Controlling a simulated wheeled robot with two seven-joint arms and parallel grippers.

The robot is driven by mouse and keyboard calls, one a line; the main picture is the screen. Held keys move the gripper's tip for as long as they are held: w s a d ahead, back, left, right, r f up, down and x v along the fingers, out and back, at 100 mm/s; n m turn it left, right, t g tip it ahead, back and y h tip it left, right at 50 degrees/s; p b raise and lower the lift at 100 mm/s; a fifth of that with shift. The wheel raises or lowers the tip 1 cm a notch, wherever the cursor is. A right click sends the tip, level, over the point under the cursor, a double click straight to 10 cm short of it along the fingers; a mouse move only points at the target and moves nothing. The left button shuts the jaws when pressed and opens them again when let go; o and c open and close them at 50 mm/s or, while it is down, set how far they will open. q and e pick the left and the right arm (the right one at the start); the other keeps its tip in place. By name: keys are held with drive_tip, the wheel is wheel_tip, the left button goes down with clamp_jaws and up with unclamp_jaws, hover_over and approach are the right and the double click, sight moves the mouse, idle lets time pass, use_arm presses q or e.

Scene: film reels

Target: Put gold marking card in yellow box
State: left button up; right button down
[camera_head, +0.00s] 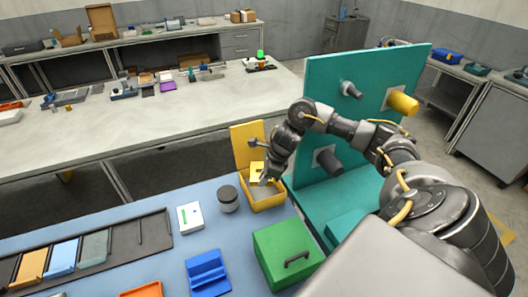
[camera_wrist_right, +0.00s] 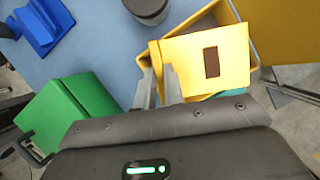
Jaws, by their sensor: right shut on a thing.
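The gold marking card (camera_wrist_right: 234,50), a flat yellow card with a dark brown rectangle, shows large in the right wrist view. My right gripper (camera_wrist_right: 160,70) is shut on the card's edge; it also shows in the head view (camera_head: 265,178). In the head view the card (camera_head: 256,169) is small and partly hidden by the gripper. The yellow box (camera_head: 268,203) stands open below, its lid (camera_head: 246,146) raised at the back. The card is over the box opening; the head view does not show clearly whether it touches the box. My left gripper is not in view.
A green box with a handle (camera_head: 288,252) stands in front of the yellow box. A dark round jar (camera_head: 228,198) and a white box (camera_head: 190,217) are to its left. A teal panel with pegs (camera_head: 345,125) rises close on the right. A blue holder (camera_head: 207,273) lies nearer.

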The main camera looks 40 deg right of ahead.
drive_tip(key=shift+w+d+f, duration=0.1)
drive_tip(key=shift+f, duration=0.1)
wheel_tip(320, 180, down, 2)
drive_tip(key=shift+p, duration=0.9)
drive_tip(key=shift+f, duration=0.4)
drive_tip(key=shift+w+f, duration=0.1)
drive_tip(key=shift+f, duration=0.05)
drive_tip(key=shift+f, duration=0.1)
drive_tip(key=shift+f+b, duration=0.2)
drive_tip(key=shift+b, duration=0.2)
drive_tip(key=c, duration=1.5)
unclamp_jaws()
